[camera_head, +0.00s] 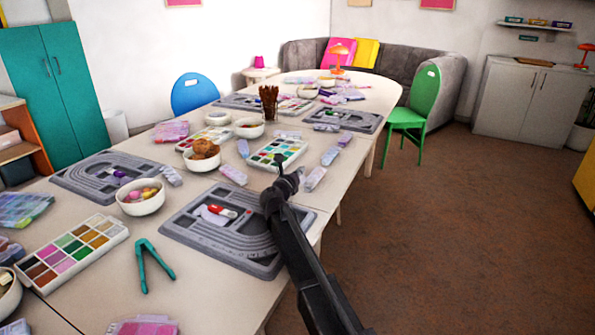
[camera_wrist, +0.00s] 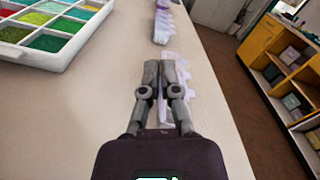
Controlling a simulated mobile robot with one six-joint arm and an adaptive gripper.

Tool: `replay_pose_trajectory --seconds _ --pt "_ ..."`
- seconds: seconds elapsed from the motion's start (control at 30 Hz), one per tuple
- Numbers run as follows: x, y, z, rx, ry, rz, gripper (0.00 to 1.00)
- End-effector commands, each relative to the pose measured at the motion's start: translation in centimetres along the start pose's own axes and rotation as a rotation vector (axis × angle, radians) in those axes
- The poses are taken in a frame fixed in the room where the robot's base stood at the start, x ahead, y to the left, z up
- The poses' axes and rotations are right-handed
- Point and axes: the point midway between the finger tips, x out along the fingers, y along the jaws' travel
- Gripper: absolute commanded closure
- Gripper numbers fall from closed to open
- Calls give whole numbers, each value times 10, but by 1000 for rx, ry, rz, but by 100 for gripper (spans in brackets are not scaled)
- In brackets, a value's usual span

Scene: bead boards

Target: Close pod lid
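My gripper (camera_wrist: 161,66) is low over the table's right edge in the wrist view, its two fingertips close together, with only a thin pale sliver showing between the fingers. A clear pod (camera_wrist: 181,88) lies under and just right of the fingers, mostly hidden by them; I cannot tell how its lid stands or whether the fingers touch it. A pod with purple contents (camera_wrist: 161,29) lies farther along the edge. In the head view my gripper (camera_head: 281,163) is beside the bead tray (camera_head: 262,158), with a pod (camera_head: 314,179) just right of it.
More pods (camera_head: 233,174) lie around the tray. A grey bead board (camera_head: 178,231) is in front, under my arm. The floor (camera_head: 450,220) to the right is clear.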

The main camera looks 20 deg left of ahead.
Motion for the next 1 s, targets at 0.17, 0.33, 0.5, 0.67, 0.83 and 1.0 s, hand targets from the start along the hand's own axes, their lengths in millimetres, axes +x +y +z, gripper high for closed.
replay_pose_trajectory --seconds 0.17,0.33,0.5,0.67,0.83,1.0 --pt "0 -5 0 98 0 -1 100" --pt "0 -11 -1 232 1 -1 100" --pt "0 -18 -4 390 1 -2 100" --pt "1 -24 -7 542 0 -2 100" --pt "1 -30 -11 700 0 -2 100" --pt "1 -34 -15 835 0 -2 100"
